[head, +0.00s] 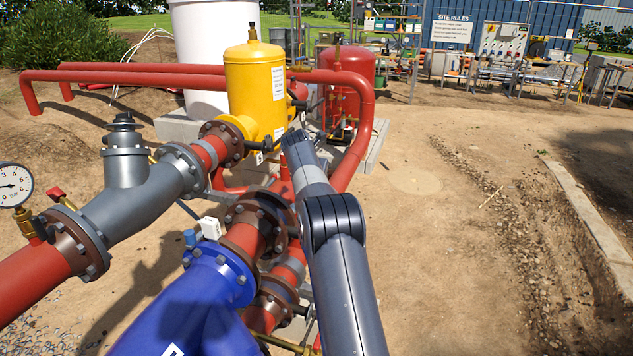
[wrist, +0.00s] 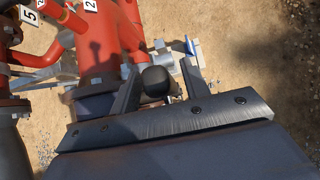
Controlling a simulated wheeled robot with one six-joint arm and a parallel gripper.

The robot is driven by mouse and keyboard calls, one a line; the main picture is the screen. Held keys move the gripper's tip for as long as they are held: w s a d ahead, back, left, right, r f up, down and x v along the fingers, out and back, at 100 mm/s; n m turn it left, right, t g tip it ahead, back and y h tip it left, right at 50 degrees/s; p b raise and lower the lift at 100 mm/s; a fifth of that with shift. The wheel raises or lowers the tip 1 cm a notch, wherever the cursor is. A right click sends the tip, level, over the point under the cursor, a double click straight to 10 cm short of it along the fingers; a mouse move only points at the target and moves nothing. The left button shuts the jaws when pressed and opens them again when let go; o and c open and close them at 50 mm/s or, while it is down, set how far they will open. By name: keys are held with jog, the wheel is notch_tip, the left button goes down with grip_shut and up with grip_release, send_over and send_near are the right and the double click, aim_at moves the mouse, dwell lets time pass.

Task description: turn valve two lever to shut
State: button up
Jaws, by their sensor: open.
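In the wrist view my gripper (wrist: 161,67) is open, with one dark finger on each side. A black rounded knob (wrist: 155,82), which looks like a lever's end, shows between the fingers. I cannot tell whether either finger touches it, and the rest of its lever is hidden. A white tag reading 2 (wrist: 90,5) is on the red pipework at the top edge. I cannot tell whether the knob belongs to valve two. In the head view the dark end of my arm (head: 298,150) is beside the yellow vessel (head: 252,85); the fingers are not clear there.
A tag reading 5 (wrist: 30,16) is at the wrist view's upper left. In the head view, red pipe (head: 362,110) curves behind my arm. A grey strainer (head: 140,195) and a blue fitting (head: 195,300) are left. Bare ground on the right is open.

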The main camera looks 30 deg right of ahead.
jog(key=b+v, duration=0.1)
jog(key=v, duration=0.7)
jog(key=shift+s+a+r+b, duration=0.2)
jog(key=shift+r+b, duration=0.05)
jog(key=shift+b, duration=0.15)
jog(key=p+x, duration=0.3)
jog(key=x, duration=0.8)
jog(key=shift+s+r, duration=0.1)
jog(key=shift+a, duration=0.1)
